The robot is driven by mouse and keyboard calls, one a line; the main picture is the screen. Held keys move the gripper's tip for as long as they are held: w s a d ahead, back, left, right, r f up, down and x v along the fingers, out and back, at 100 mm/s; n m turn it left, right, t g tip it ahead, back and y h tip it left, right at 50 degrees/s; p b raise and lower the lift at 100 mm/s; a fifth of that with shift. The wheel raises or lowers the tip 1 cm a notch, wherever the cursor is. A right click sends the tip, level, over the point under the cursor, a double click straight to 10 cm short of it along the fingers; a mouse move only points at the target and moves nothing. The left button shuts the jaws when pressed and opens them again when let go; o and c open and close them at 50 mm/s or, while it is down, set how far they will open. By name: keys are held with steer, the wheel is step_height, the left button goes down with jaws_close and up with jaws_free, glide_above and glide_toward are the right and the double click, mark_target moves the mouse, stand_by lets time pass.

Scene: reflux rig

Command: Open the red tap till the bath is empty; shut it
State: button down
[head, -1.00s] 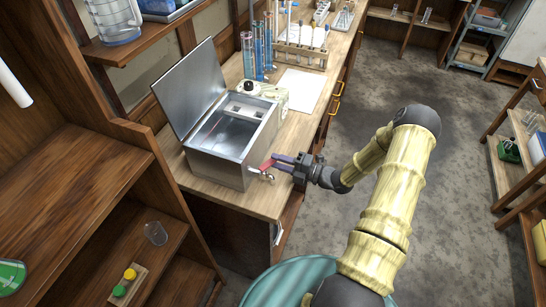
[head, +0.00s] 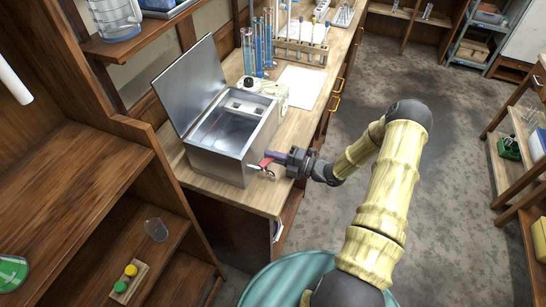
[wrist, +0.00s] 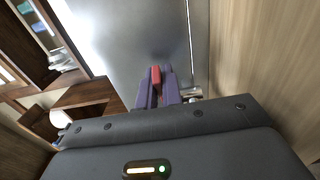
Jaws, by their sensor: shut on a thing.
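The bath (head: 232,135) is an open metal box on the wooden bench, its lid tilted up at the back left. The red tap (head: 266,161) is on its front right side, low down. My gripper (head: 276,157) is at the tap, its purple fingers shut on the red handle. In the wrist view the red tap handle (wrist: 155,75) shows between the two fingers, close to the bath's metal wall (wrist: 130,35). A metal spout (wrist: 191,94) shows beside the fingers. I cannot tell how much liquid is in the bath.
Glass cylinders (head: 248,50) and a test tube rack (head: 300,45) stand further back on the bench (head: 255,198). A white sheet (head: 299,88) lies near them. A lower shelf at left holds an empty beaker (head: 156,229). Open floor lies right of the bench.

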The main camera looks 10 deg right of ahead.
steer(key=b, duration=0.1)
steer(key=n+g+y+b, duration=0.1)
steer(key=shift+w+a+f+g+b, duration=0.15)
steer(key=shift+w+f+g+b, duration=0.15)
steer(key=shift+b, duration=0.1)
steer(key=g+b, duration=0.1)
steer(key=n+g+y+b, duration=0.1)
steer(key=n+g+b, duration=0.1)
steer(key=shift+w+a+b, duration=0.3)
steer(key=shift+b, duration=0.05)
steer(key=shift+a+r+n+g+y+b, duration=0.1)
steer(key=shift+r+n+g+y+b, duration=0.1)
steer(key=shift+n+g+b, duration=0.2)
steer(key=shift+a+r+n+g+y+b, duration=0.1)
steer(key=shift+n+g+y+b, duration=0.15)
steer(key=shift+n+g, duration=0.2)
steer(key=c, duration=1.6)
jaws_free()
steer(key=shift+w, duration=0.1)
steer(key=shift+o, duration=0.2)
steer(key=shift+d, duration=0.1)
steer(key=b+v, duration=0.3)
steer(key=v, duration=1.4)
steer(key=shift+d, duration=0.15)
